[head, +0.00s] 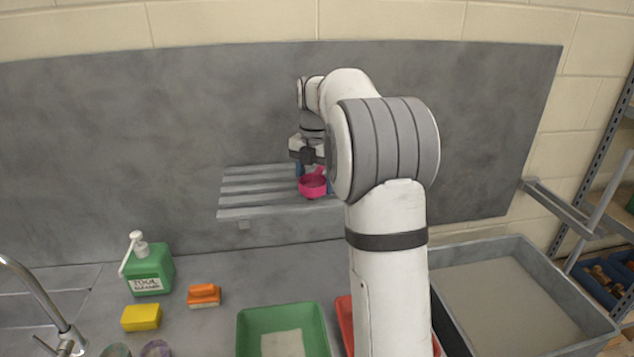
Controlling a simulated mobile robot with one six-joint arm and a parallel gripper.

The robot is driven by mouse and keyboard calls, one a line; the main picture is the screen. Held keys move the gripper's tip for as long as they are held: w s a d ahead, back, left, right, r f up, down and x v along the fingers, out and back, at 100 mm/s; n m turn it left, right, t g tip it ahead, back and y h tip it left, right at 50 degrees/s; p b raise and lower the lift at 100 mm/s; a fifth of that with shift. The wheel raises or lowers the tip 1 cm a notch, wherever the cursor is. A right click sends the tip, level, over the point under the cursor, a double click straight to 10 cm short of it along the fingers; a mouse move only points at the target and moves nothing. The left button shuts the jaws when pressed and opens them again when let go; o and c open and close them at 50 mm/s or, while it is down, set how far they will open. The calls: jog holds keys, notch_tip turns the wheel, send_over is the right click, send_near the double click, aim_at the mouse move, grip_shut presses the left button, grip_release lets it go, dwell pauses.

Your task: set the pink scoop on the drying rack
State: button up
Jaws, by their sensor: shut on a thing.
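The pink scoop (312,187) is at the slatted grey drying rack (240,199) on the back wall. My gripper (311,165) points down over the rack and is shut on the scoop, near its short handle. The scoop's bowl hangs at the rack's front part; I cannot tell whether it touches the slats. My arm hides the right end of the rack.
Below on the counter are a green tool cleaner bottle (148,268), a yellow sponge (141,317), an orange brush (204,295) and a green tub (244,325). A large grey tub (590,318) stands at right. A tap (38,293) is at left.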

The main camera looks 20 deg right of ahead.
jog(key=shift+f, duration=0.65)
jog(key=o, duration=1)
jog(key=shift+f, duration=0.1)
jog(key=shift+o, duration=0.2)
